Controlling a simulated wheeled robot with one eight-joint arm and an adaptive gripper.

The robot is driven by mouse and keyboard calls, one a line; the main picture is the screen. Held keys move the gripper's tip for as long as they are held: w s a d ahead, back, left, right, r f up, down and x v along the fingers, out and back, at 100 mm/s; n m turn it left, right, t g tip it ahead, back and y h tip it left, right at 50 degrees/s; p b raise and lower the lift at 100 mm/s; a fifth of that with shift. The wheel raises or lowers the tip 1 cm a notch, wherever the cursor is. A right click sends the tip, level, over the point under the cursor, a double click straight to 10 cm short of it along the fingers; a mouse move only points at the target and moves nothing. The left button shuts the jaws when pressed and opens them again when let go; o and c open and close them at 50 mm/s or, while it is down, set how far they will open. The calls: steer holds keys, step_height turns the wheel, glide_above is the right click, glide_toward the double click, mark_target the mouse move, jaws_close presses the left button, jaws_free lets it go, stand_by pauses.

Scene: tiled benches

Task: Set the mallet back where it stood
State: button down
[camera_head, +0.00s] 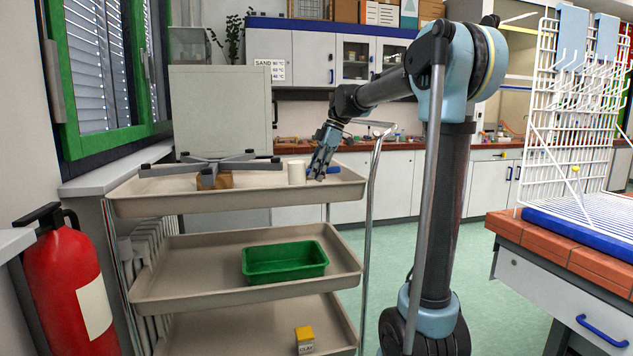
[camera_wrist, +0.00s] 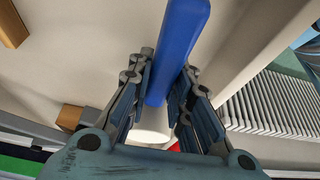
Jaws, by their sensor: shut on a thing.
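The mallet has a pale, round head (camera_head: 296,172) and a blue handle (camera_head: 333,170) that lies roughly level, pointing right. It is at the right end of the cart's top tray (camera_head: 140,207). My gripper (camera_head: 317,172) reaches down onto the handle, just right of the head. In the wrist view the blue handle (camera_wrist: 181,40) runs between the two fingers, which are closed on it. The pale head (camera_wrist: 150,128) shows beyond, partly hidden by my gripper. I cannot tell whether the head touches the tray.
A grey cross-shaped frame (camera_head: 215,161) and brown blocks (camera_head: 225,180) occupy the tray's left part. Lower shelves hold a green bin (camera_head: 285,260) and a yellow-topped box (camera_head: 305,338). A bench with a white wire rack (camera_head: 575,110) stands right. The tray's front middle is clear.

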step_height(320, 180, down, 2)
steer(key=shift+f, duration=0.2)
steer(key=c, duration=1.5)
jaws_free()
steer(key=shift+o, duration=0.2)
steer(key=shift+f, duration=0.2)
steer(key=v, duration=1.7)
steer(key=shift+d+r, duration=0.15)
steer(key=shift+r, duration=0.05)
steer(key=shift+s, duration=0.1)
